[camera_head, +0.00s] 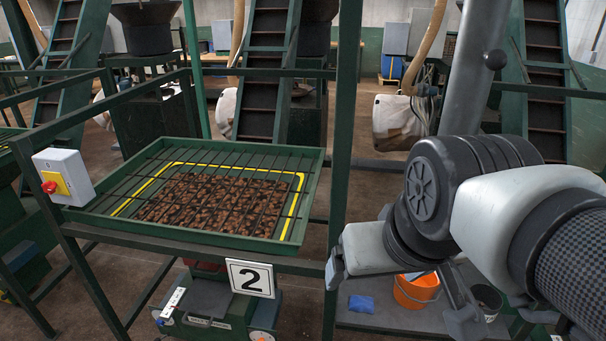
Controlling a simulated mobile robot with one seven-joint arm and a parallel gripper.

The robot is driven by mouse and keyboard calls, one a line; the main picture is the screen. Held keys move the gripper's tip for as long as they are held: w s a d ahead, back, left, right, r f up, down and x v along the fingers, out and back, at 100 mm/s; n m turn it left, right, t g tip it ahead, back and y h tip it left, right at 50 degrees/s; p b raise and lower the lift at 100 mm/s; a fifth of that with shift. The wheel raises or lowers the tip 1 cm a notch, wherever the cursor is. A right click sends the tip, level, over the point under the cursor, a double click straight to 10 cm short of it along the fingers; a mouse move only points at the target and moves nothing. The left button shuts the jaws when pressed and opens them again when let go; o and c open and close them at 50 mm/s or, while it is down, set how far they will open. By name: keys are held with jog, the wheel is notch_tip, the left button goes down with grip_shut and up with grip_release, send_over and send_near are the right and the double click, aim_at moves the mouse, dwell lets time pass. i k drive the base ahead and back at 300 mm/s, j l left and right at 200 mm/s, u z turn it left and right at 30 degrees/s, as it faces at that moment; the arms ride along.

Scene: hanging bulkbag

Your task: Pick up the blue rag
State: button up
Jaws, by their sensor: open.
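The blue rag (361,303) is a small, flat blue patch on a grey low platform (385,318), below centre right. It lies just left of an orange bucket (416,291). My gripper (399,305) is open, one dark finger at the left end of its pale body and the other farther right. In the picture the rag shows between the fingers, nearer the left one. The gripper appears above the platform and apart from the rag; the exact height is hard to tell. My arm hides part of the area to the right.
A dark bucket (487,299) stands right of the orange one. A green frame post (345,130) rises left of the rag. A green tray (215,238) of brown pieces under a grid, a number 2 sign (250,278) and a switch box (63,176) are on the left.

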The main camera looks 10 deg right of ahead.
aim_at(359, 304)
jog(key=j+z, duration=0.75)
jog(key=k+j+z, duration=0.15)
jog(key=j+z, duration=0.25)
jog(key=i, duration=0.5)
jog(key=j, duration=0.1)
